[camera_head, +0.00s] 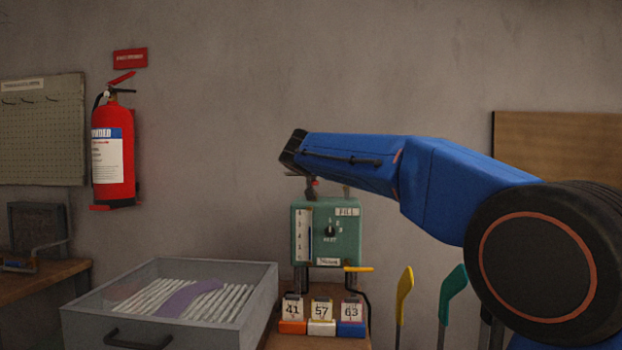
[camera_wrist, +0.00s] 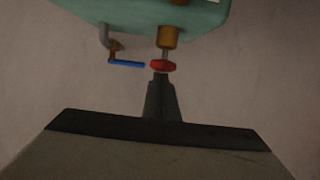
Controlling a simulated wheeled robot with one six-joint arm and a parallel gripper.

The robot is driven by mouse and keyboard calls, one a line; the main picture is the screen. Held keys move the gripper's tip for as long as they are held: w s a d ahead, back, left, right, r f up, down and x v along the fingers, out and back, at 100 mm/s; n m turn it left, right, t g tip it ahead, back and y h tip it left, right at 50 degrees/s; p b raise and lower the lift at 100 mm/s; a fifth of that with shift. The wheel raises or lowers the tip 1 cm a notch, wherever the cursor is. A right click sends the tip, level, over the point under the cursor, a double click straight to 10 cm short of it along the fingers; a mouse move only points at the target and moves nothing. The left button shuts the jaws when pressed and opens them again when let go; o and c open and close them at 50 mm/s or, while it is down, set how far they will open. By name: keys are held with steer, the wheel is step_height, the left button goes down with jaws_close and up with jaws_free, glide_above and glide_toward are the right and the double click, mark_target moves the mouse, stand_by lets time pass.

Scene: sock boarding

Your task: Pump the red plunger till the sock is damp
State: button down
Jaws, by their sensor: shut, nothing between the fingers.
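The red plunger (camera_wrist: 162,66) is a small round red knob under a brass fitting on the green box in the wrist view. A bit of it shows above the green box (camera_head: 347,235) in the head view (camera_head: 315,183). My gripper (camera_wrist: 160,77) is shut and empty, its tips right at the knob; I cannot tell whether they touch. My arm partly hides this spot in the head view. A purple limp strip (camera_head: 190,297), perhaps the sock, lies across white slats in a grey drawer (camera_head: 255,280). I cannot tell whether it is damp.
The green box has a dial, a scale and a yellow lever (camera_head: 358,269). A blue lever (camera_wrist: 126,64) sits beside the plunger. Numbered blocks (camera_head: 321,327) stand below. Yellow (camera_head: 404,285) and teal (camera_head: 453,285) foot-shaped boards stand right. A fire extinguisher (camera_head: 113,155) hangs left.

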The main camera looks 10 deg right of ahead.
steer(key=s+a+r, duration=0.3)
steer(key=s+r, duration=0.2)
steer(key=s, duration=0.4)
steer(key=shift+s+r, duration=0.2)
steer(key=shift+r, duration=0.1)
stand_by(0.5)
steer(key=s+d+f+n+g+y, duration=0.1)
steer(key=s+d+f+g, duration=0.3)
steer(key=s+f, duration=0.6)
steer(key=s+d+f+n+g, duration=0.1)
steer(key=s+d+f, duration=0.5)
steer(key=s+f, duration=0.45)
steer(key=s+f+g+y, duration=0.1)
steer(key=s+f+g, duration=0.1)
steer(key=s+f, duration=0.9)
steer(key=s+f+n+g+y, duration=0.1)
steer(key=s+f+g+y, duration=0.1)
steer(key=s+f, duration=1)
step_height(320, 180, down, 6)
steer(key=shift+a+r+n+g+y, duration=0.2)
steer(key=shift+a+n+g+y, duration=0.1)
